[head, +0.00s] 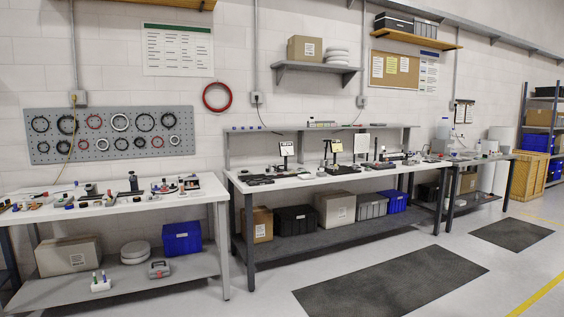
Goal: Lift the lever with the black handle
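No lever with a black handle can be made out for certain at this distance. The middle bench (290,183) carries several small fixtures. One is a dark stand with a pale plate (286,149) at its left part. Another dark upright fixture (333,148) with a pale top stands on a black base near the middle, and a pale upright panel (361,145) is just right of it. Small dark parts lie around them, too small to tell apart. My gripper is not in view.
A left bench (110,207) holds many small tools. A third bench (482,157) stands at the right. Bins and boxes fill the lower shelves. A dark floor mat (392,283) lies before the middle bench, and the floor there is clear.

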